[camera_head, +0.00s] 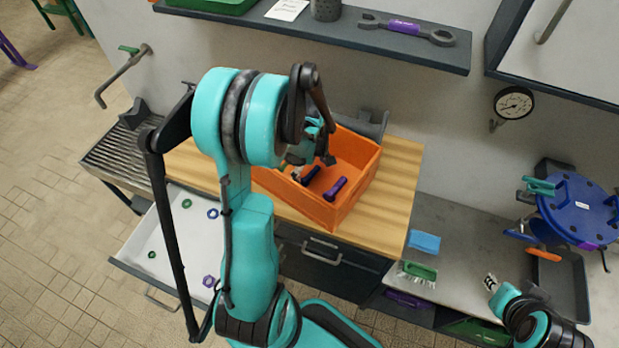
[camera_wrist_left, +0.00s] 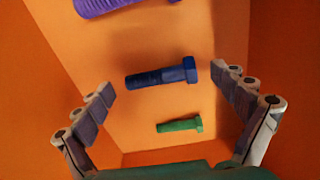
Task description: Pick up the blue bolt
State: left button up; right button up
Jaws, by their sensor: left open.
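The blue bolt (camera_wrist_left: 160,75) lies on the floor of the orange bin in the left wrist view, its hex head to the right. It also shows in the head view (camera_head: 311,175), dark and small beside my gripper. My left gripper (camera_head: 309,163) reaches down into the bin. In the left wrist view its fingers are spread wide, one on each side of the blue bolt's line, with nothing between them in contact. My right gripper (camera_head: 490,284) is at the lower right of the head view, too small to tell its opening.
The orange bin (camera_head: 358,188) stands on a wooden worktop (camera_head: 397,190). A purple bolt (camera_head: 335,189) and a green bolt (camera_wrist_left: 180,125) lie in the bin near the blue one. A shelf with a wrench (camera_head: 407,28) hangs above. An open drawer (camera_head: 165,232) holds several rings.

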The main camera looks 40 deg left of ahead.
pick_arm(q)
jog(key=shift+c, duration=0.2)
jog(key=c, duration=1.4)
jog(key=shift+r, duration=0.1)
